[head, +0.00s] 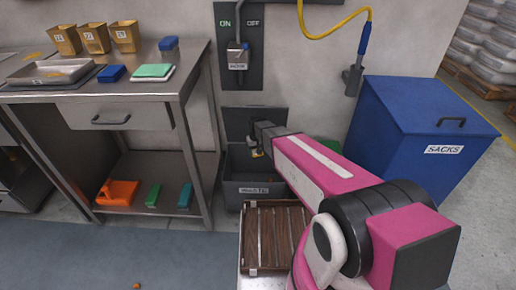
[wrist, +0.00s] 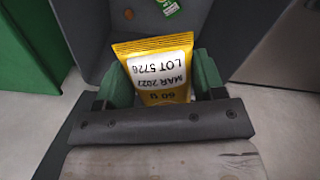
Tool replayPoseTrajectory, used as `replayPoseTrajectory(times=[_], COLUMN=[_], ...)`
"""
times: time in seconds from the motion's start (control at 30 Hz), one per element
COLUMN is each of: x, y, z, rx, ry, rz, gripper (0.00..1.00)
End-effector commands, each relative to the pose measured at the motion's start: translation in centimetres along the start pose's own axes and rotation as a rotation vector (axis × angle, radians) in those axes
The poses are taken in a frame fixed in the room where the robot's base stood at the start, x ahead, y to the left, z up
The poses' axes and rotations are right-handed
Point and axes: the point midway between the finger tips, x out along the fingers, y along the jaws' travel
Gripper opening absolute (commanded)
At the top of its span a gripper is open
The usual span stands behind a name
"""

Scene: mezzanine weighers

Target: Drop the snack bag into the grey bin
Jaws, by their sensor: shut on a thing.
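The snack bag (wrist: 151,48) is yellow with a white printed label, seen upside down in the wrist view. My gripper (wrist: 160,80) is shut on it, with a green finger on each side of the bag. In the head view the bag (head: 257,153) shows as a small yellow patch below my gripper (head: 261,143). The grey bin (head: 246,189) stands against the wall with its lid (head: 247,122) raised. The bag is over the bin's opening, and the bin's inside (wrist: 88,28) shows behind it in the wrist view. My arm hides the bin's right part.
A small green packet (wrist: 170,8) lies in the bin. A steel workbench (head: 188,90) stands left of the bin. A blue bin labelled SACKS (head: 405,130) stands to the right. A brown slatted crate (head: 262,240) is in front of the grey bin.

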Motion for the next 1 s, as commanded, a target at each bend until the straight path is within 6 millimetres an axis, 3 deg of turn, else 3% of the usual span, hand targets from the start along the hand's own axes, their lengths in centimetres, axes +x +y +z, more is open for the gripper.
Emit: replayPoseTrajectory(times=[0.6,0.93,0.97,1.0], x=[6.1,6.4,6.4,6.4], y=[0.0,0.0,0.0,0.0], z=[-0.1,0.0,0.0,0.0], rx=[0.001,0.001,0.001,0.001], ry=[-0.001,0.000,0.000,-0.001], rz=[0.000,0.000,0.000,0.000], gripper=[0.39,0.39,0.73,0.86])
